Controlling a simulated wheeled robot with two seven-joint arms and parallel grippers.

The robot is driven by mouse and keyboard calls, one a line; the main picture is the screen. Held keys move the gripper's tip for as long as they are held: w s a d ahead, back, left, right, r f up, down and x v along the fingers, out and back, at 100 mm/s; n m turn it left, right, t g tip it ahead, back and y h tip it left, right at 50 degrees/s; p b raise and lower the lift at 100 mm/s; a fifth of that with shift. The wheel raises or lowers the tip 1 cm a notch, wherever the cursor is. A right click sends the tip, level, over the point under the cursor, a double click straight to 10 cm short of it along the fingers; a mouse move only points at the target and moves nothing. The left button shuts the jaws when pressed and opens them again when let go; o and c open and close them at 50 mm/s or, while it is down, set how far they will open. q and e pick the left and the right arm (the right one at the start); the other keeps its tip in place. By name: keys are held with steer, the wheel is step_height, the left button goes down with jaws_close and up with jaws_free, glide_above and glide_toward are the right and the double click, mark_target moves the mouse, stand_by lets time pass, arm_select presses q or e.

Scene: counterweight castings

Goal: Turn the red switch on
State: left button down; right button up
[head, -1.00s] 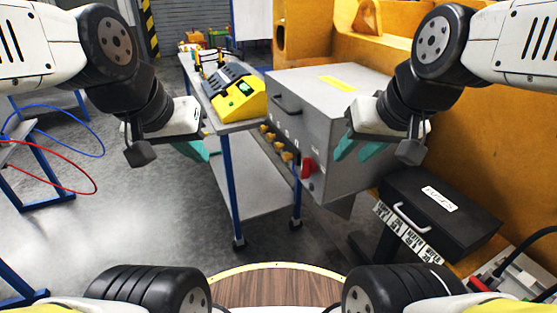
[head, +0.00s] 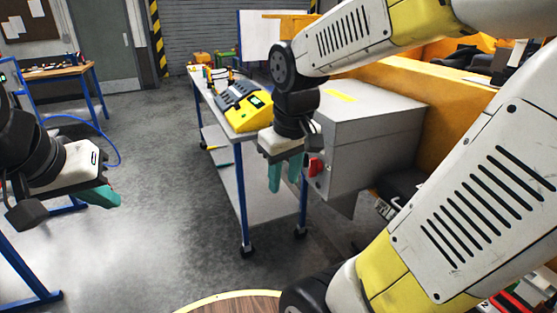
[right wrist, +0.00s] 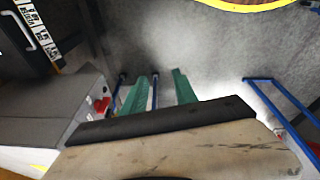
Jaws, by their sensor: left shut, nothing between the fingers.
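The red switch (head: 315,168) is on the front face of the grey metal box (head: 345,150), low and towards its near corner. It also shows as a small red shape in the right wrist view (right wrist: 102,104). My right gripper (head: 284,187) points down with its teal fingers apart and empty, just left of the switch and not visibly touching it. In the right wrist view its fingers (right wrist: 163,88) have a clear gap. My left gripper (head: 112,200) is shut and empty at the far left, away from the box.
A grey cart (head: 235,180) with blue legs stands left of the box, with a yellow device (head: 245,108) on top. The orange casting (head: 450,135) is behind the box at right. Open floor (head: 160,200) lies between my left gripper and the cart.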

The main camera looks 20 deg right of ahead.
steer(key=w+d+f+n+g+h, duration=0.4)
steer(key=w+d+f+h, duration=0.1)
steer(key=f, duration=0.2)
steer(key=n+t+h, duration=0.3)
steer(key=n+h, duration=0.9)
steer(key=h, duration=0.1)
glide_toward(310, 162)
steer(key=d, duration=0.7)
steer(key=w+d, duration=0.1)
steer(key=d, duration=0.1)
steer(key=shift+d+r, duration=0.1)
steer(key=shift+d, duration=0.15)
steer(key=shift+c, duration=0.2)
steer(key=shift+s, duration=0.1)
jaws_close()
